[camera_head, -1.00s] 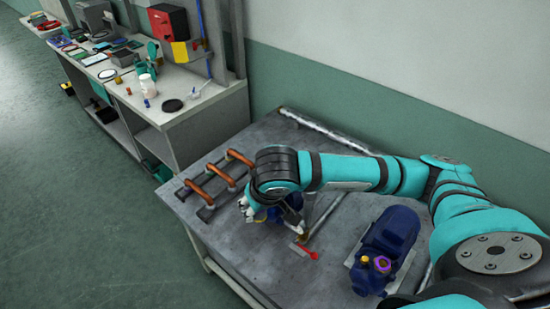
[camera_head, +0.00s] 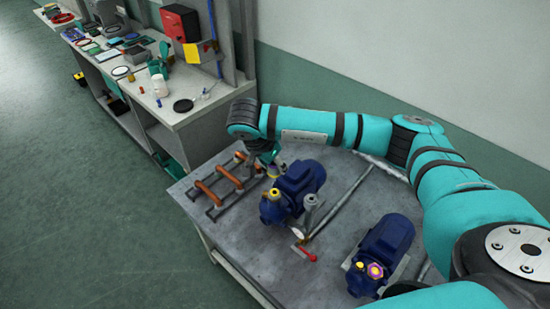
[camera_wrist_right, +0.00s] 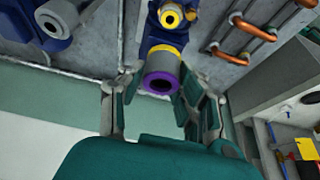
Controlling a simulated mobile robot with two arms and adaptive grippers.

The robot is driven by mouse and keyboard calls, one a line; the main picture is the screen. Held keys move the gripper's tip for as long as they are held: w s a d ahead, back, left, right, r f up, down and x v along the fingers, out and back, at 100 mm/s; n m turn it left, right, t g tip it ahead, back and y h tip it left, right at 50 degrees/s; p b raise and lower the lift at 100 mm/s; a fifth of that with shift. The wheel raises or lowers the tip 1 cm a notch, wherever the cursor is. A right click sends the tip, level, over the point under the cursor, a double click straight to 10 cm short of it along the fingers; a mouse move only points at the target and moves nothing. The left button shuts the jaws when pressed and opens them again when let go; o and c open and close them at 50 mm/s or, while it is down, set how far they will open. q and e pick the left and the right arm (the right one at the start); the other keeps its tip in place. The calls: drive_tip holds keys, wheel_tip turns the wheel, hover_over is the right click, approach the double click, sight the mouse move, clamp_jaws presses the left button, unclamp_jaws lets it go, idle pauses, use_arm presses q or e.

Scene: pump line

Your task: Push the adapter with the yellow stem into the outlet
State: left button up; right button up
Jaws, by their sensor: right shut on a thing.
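My right gripper (camera_head: 268,168) hangs just behind and left of the middle blue pump (camera_head: 300,180), beside the pipe rack. In the right wrist view its fingers (camera_wrist_right: 163,95) are on either side of a piece with a purple-rimmed round end, which I take as the adapter (camera_wrist_right: 162,82). The gripper is shut on it. In the head view only a small yellowish and grey bit shows below the fingers. The middle pump has a yellow-topped port (camera_head: 275,194) and a grey port (camera_head: 312,200). Which is the outlet is unclear. My left gripper is out of view.
A second blue pump (camera_head: 387,243) with a purple ring stands at the right. Copper-coloured pipes (camera_head: 218,187) lie at the table's left. A red-handled part (camera_head: 304,253) lies in front of the middle pump. A cluttered bench (camera_head: 205,105) stands at back left.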

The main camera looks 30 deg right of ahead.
drive_tip(key=shift+w+f, duration=0.1)
drive_tip(key=shift+f, duration=0.55)
drive_tip(key=b, duration=0.3)
hover_over(275, 192)
drive_tip(key=shift+f, duration=2.35)
drive_tip(key=shift+f+b, duration=0.6)
drive_tip(key=shift+f, duration=0.15)
drive_tip(key=shift+b, duration=0.45)
drive_tip(key=shift+f+b, duration=0.65)
drive_tip(key=shift+b, duration=0.1)
drive_tip(key=o, duration=1.2)
drive_tip(key=shift+r, duration=0.1)
drive_tip(key=p+v, duration=0.3)
drive_tip(key=v, duration=0.3)
